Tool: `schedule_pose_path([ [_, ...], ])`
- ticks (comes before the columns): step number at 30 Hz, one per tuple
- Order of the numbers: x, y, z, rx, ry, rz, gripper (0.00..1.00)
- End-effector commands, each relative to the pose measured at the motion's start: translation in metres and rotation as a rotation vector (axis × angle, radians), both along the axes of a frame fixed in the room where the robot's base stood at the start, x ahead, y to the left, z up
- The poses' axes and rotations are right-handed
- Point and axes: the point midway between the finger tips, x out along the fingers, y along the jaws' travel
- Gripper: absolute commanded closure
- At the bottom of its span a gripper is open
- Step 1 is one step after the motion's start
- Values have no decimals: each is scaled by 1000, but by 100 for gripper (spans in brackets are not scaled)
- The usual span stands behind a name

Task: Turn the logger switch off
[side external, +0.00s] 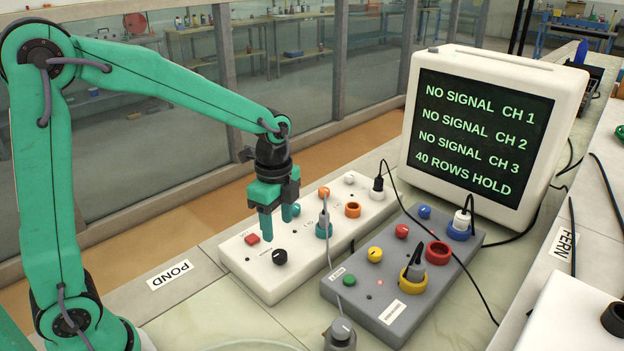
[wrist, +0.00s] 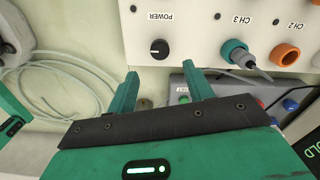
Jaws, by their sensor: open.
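My gripper (side external: 277,226) is open and empty, fingers pointing down above the near-left end of a white box (side external: 320,222). A round black knob (side external: 280,257) with a pale pointer mark stands on that end. In the wrist view, the knob (wrist: 159,48) has the label POWER, upside down, and lies beyond the open fingers (wrist: 160,80), apart from them. A red button (side external: 252,239) is left of the knob. I cannot read which box is the logger. A monitor (side external: 484,135) reads NO SIGNAL for CH 1 to CH 3 and 40 ROWS HOLD.
A grey box (side external: 352,292) with coloured buttons and plugs stands beside the white box. Cables cross the bench. POND (side external: 170,275) and FERN (side external: 564,243) labels lie on its borders.

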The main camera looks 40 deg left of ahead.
Motion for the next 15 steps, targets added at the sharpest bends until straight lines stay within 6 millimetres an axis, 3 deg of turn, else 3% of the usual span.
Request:
schedule_pose_path([
  [8, 0, 0, -3, 0, 2, -2, 48],
  [15, -1, 0, -22, 0, 4, -1, 48],
])
